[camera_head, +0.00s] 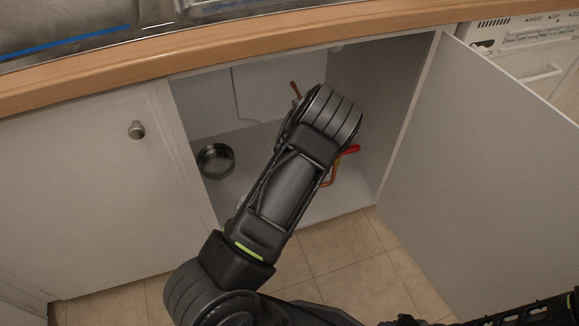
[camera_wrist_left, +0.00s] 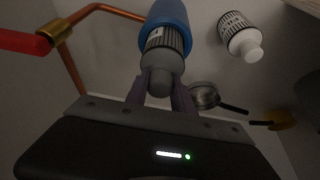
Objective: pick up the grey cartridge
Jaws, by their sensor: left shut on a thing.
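In the left wrist view, my left gripper (camera_wrist_left: 161,78) is shut on the grey cartridge (camera_wrist_left: 163,52), with one finger on each side of its narrow end. The cartridge has a striped label. Its far end meets a blue housing (camera_wrist_left: 168,14); I cannot tell whether it is seated inside or just in front of it. In the head view, my left arm reaches into the open cabinet and hides the gripper and the cartridge. My right gripper is not in view.
A white labelled cartridge (camera_wrist_left: 238,35) is beside the blue housing. A copper pipe (camera_wrist_left: 112,9) with a red handle (camera_wrist_left: 22,41) is close on the left. A dark pan (camera_head: 215,160) stands on the cabinet floor. The open door (camera_head: 478,165) bounds the right side.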

